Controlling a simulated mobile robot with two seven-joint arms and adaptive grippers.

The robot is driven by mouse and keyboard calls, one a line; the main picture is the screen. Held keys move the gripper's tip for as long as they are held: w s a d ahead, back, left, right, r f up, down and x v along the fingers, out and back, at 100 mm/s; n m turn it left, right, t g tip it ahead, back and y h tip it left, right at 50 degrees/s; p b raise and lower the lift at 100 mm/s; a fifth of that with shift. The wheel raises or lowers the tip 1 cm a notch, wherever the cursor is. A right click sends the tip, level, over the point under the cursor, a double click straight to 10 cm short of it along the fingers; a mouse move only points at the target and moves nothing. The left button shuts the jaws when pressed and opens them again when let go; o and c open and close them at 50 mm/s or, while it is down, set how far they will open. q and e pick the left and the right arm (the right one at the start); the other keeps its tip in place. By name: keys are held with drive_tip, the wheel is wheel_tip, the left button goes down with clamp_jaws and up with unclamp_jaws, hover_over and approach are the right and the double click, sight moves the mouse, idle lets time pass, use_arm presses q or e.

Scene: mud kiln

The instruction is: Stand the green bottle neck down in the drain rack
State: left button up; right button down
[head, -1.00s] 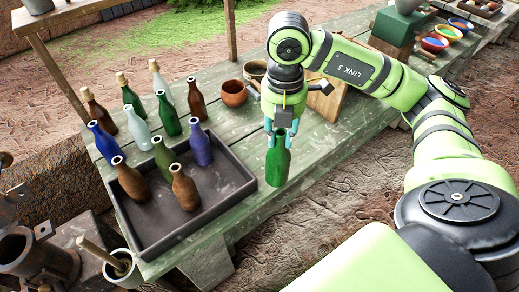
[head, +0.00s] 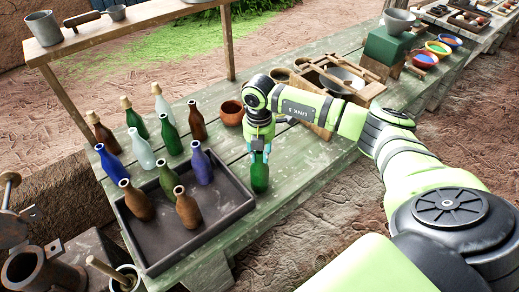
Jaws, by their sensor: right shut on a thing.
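My right gripper (head: 260,150) is shut on the neck of a green bottle (head: 260,178), whose body hangs below the fingers, so the bottle is neck up. It is over the green plank table, right of a dark tray (head: 236,213). I cannot tell whether its base touches the planks. Another green bottle (head: 171,136) stands behind the tray, and a green corked one (head: 136,120) is further back. No drain rack can be made out with certainty; a wooden frame (head: 352,92) stands behind my right arm, partly hidden. My left gripper is not in view.
Brown, olive and purple bottles (head: 202,166) stand in the tray; its front is bare. A clay pot (head: 231,112) stands behind the held bottle. Coloured bowls (head: 425,60) are at the far right. A shelf on posts (head: 140,22) crosses the back left.

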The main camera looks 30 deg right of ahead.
drive_tip(key=shift+f, duration=0.3)
drive_tip(key=shift+f, duration=0.15)
drive_tip(key=c, duration=1)
unclamp_jaws()
